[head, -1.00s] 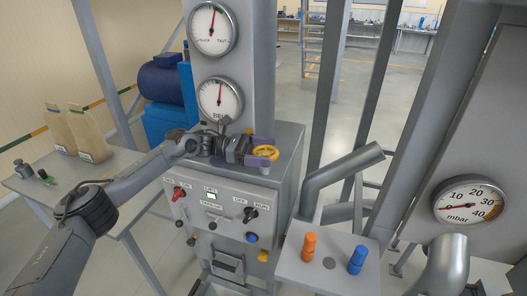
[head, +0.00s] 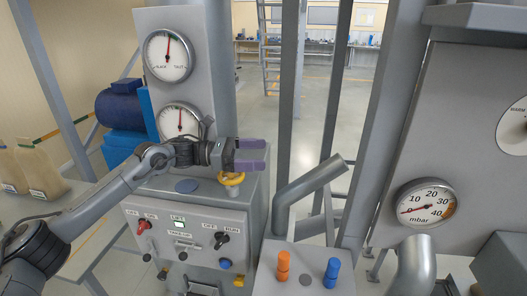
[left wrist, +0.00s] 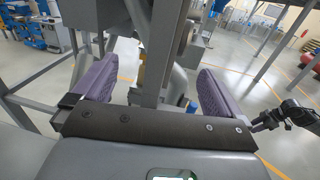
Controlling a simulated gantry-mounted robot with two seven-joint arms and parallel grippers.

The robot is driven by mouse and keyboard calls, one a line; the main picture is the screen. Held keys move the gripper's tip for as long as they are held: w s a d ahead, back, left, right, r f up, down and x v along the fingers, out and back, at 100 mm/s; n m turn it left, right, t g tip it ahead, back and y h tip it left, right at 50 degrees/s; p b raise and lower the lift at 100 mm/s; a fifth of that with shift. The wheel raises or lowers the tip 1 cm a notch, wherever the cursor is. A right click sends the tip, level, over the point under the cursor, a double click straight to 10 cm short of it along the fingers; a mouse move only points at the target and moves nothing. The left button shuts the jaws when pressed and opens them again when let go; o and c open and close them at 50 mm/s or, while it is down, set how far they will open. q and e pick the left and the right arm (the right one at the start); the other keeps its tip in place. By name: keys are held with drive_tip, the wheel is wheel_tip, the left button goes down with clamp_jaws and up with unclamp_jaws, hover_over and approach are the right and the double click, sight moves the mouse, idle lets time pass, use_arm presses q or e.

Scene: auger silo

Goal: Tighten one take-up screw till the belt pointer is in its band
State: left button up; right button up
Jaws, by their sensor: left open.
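The yellow take-up handwheel (head: 231,180) stands on top of the grey control cabinet. My left gripper (head: 252,155) is just above and right of it in the head view, its purple fingers open and apart from the wheel. The fingers also show spread in the left wrist view (left wrist: 154,85), with no handwheel between them. The slack/taut gauge (head: 168,55) has its pointer nearly straight up, by a small green band; I cannot tell whether it is inside. The lower belt dial (head: 180,121) is partly hidden by my left arm.
The cabinet front (head: 185,235) carries switches and lamps. Orange (head: 283,268) and blue (head: 331,273) posts stand on a stand at front right. A bent pipe (head: 308,187) and a mbar gauge (head: 425,202) are further right.

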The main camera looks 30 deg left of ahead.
use_arm(q)
drive_tip(key=shift+d+r, duration=0.4)
drive_tip(key=shift+d, duration=0.3)
drive_tip(key=shift+d+r, duration=0.4)
drive_tip(key=shift+d, duration=0.3)
drive_tip(key=shift+n, duration=0.3)
